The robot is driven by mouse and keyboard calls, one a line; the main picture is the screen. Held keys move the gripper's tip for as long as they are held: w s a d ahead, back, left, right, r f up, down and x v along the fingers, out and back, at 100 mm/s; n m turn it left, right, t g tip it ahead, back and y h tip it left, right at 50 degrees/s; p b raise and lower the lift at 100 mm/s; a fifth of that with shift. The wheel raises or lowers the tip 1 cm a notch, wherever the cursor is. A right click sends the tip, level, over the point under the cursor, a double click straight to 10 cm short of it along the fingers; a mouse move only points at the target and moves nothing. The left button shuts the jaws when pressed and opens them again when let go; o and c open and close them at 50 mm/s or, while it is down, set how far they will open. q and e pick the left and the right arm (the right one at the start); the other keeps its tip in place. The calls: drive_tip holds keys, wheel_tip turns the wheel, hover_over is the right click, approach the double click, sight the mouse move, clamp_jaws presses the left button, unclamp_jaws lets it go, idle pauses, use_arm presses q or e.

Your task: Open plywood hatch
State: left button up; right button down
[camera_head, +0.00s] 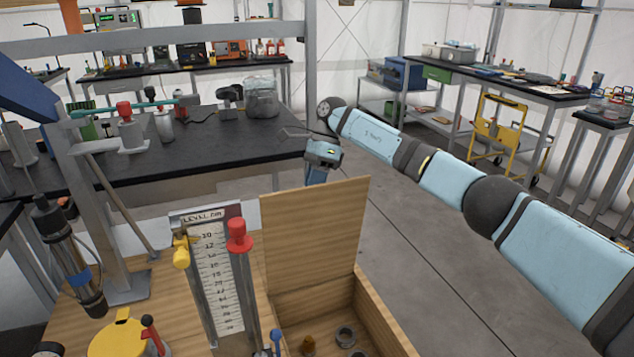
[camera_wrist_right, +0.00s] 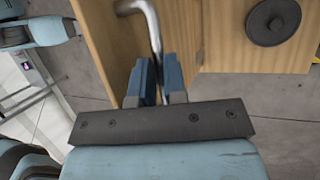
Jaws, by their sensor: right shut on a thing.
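The plywood hatch (camera_head: 313,228) stands raised, roughly upright, at the back of an open wooden box (camera_head: 388,320). Its plain inner face shows in the head view. Small ring-like parts (camera_head: 345,336) and a brownish piece (camera_head: 308,345) lie inside the box. My right gripper (camera_head: 318,178) is at the hatch's top edge, partly hidden behind it. In the right wrist view, my right gripper (camera_wrist_right: 158,88) has its blue fingers shut on a bent metal handle (camera_wrist_right: 151,20) next to the wood. My left gripper is not in view.
A level gauge (camera_head: 216,275) with red and yellow knobs stands left of the hatch. A black-topped bench (camera_head: 200,145) with tools lies behind. A black round disc (camera_wrist_right: 273,20) is on a wood panel in the right wrist view. Floor right of the box is clear.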

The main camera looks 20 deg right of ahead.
drive_tip(key=shift+f, duration=0.55)
drive_tip(key=c, duration=1.5)
unclamp_jaws()
drive_tip(key=o, duration=0.3)
drive_tip(key=shift+w+f, duration=0.15)
drive_tip(key=shift+f, duration=0.05)
drive_tip(key=shift+o, duration=0.2)
drive_tip(key=p+v, duration=0.2)
drive_tip(key=v, duration=1.2)
drive_tip(key=shift+w+r, duration=0.1)
